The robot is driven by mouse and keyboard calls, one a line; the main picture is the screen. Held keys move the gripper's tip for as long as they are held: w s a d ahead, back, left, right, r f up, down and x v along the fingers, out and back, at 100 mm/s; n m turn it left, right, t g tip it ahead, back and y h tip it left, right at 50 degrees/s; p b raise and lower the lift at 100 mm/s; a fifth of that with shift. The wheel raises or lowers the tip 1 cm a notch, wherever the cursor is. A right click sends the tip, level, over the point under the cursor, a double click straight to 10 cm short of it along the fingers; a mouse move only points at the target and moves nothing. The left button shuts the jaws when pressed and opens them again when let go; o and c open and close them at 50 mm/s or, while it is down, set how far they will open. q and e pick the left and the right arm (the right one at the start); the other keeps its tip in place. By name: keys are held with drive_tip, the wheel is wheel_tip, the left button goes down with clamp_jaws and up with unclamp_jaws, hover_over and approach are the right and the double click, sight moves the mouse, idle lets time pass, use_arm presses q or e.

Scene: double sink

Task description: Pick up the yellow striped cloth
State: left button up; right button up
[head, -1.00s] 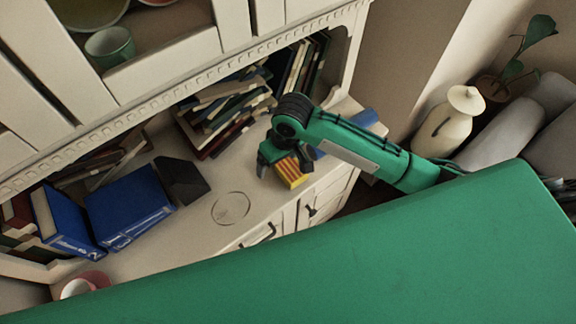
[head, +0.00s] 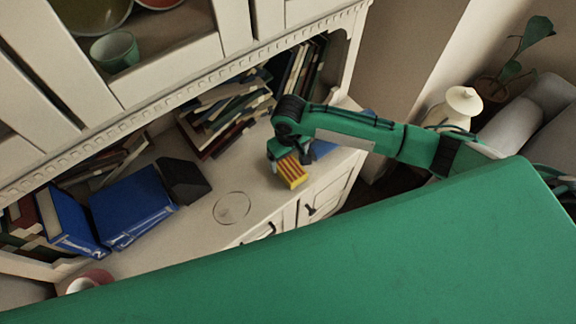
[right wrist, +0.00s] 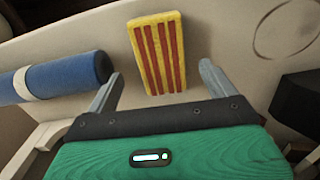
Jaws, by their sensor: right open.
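The yellow striped cloth (head: 292,172), a small yellow block shape with red stripes, lies on the white cabinet counter. It also shows in the right wrist view (right wrist: 158,53), ahead of and between the open fingers. My right gripper (right wrist: 160,84) is open and empty, with its fingertips near the cloth's close end. In the head view my right gripper (head: 281,152) is at the cloth's upper left end and partly hides it. I cannot tell whether a finger touches the cloth. My left gripper is not in view.
A blue roll with a white band (right wrist: 55,77) lies left of the cloth in the right wrist view. A black block (head: 184,181), blue books (head: 130,207) and a leaning book pile (head: 222,115) stand on the counter (head: 205,205). A faint circle (head: 232,208) marks bare counter.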

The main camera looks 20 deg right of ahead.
sight(288, 165)
drive_tip(key=shift+f+p, duration=0.4)
drive_tip(key=shift+f, duration=0.25)
drive_tip(key=shift+a+f+p, duration=0.1)
drive_tip(key=shift+f+p, duration=0.45)
drive_tip(key=shift+f, duration=1.45)
drive_tip(key=c, duration=1.1)
